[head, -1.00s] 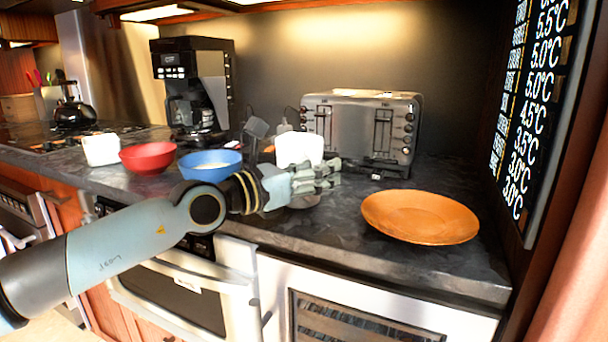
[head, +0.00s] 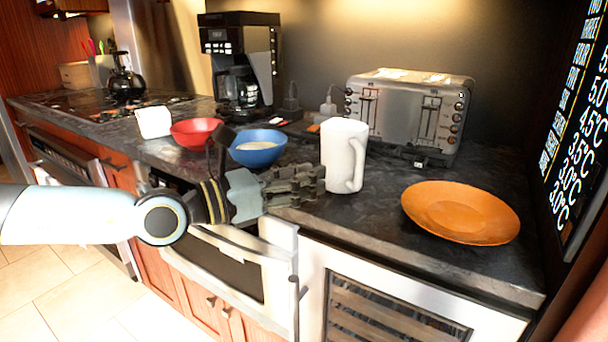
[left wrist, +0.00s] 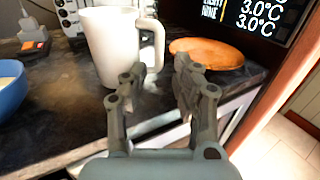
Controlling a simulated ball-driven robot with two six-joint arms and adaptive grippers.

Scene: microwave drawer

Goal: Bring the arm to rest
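My left gripper (head: 296,184) reaches in from the left in the head view, at the front edge of the counter. In the left wrist view its two fingers (left wrist: 156,88) stand apart with nothing between them, so it is open and empty. A white mug (head: 343,155) stands upright on the counter just beyond the fingertips. The mug also shows in the left wrist view (left wrist: 112,50), ahead and slightly left, with its handle toward the right. I see no contact between gripper and mug. My right gripper is in neither view.
A blue bowl (head: 258,149) with pale contents and a red bowl (head: 196,133) stand behind and left of the gripper. An orange plate (head: 460,212) lies to the right. A toaster (head: 408,112) and a coffee maker (head: 240,65) stand at the back. A microwave drawer (head: 225,262) is below the counter.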

